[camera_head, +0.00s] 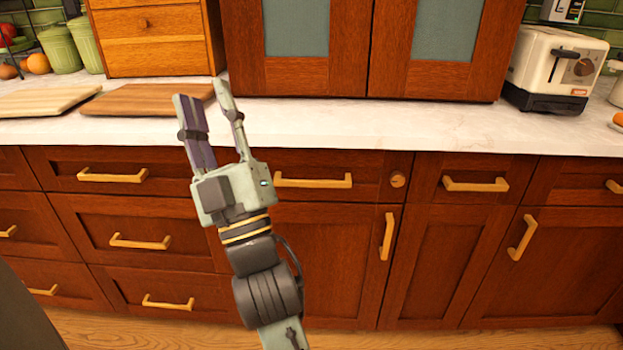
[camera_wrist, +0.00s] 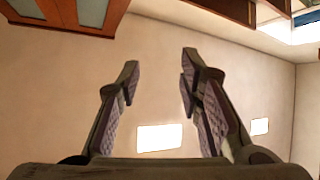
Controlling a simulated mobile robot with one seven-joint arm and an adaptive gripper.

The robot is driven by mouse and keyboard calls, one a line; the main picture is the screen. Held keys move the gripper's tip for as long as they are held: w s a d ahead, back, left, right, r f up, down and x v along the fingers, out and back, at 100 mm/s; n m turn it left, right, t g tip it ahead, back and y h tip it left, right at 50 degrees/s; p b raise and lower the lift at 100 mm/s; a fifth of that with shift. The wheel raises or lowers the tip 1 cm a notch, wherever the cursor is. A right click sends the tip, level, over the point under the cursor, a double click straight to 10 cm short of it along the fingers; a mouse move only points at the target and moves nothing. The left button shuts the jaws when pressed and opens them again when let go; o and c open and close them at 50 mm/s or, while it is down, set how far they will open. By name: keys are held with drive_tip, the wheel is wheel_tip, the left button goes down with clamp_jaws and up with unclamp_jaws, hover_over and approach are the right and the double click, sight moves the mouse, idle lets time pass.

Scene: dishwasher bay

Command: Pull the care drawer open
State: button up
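My gripper (camera_head: 202,90) is raised in front of the counter in the head view, its fingers pointing up. It is open and empty; the wrist view also shows the two fingers (camera_wrist: 160,60) spread with nothing between them. Several closed red-brown drawers with pale bar handles line the cabinet. Another upper drawer handle (camera_head: 112,175) is to the left. No label shows which is the care drawer. My gripper touches no handle.
Cutting boards (camera_head: 150,100) lie on the white counter (camera_head: 330,125), behind my gripper. A wooden drawer box (camera_head: 150,50), a tall cabinet (camera_head: 300,75) and a toaster (camera_head: 553,65) stand along the back. A cupboard door with an upright handle (camera_head: 387,236) is below.

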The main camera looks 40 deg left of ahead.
drive_tip(key=w+f+t+h, duration=0.4)
drive_tip(key=w+f+h, duration=0.55)
drive_tip(key=f, duration=0.35)
drive_tip(key=n+h+p, duration=0.1)
drive_tip(key=n+h, duration=0.2)
drive_tip(key=h, duration=0.3)
approach(312, 185)
drive_tip(key=x, duration=1)
drive_tip(key=shift+w+a+p, duration=0.1)
drive_tip(key=shift+w+p, duration=0.1)
drive_tip(key=shift+p, duration=0.2)
drive_tip(key=shift+c, duration=0.3)
clamp_jaws()
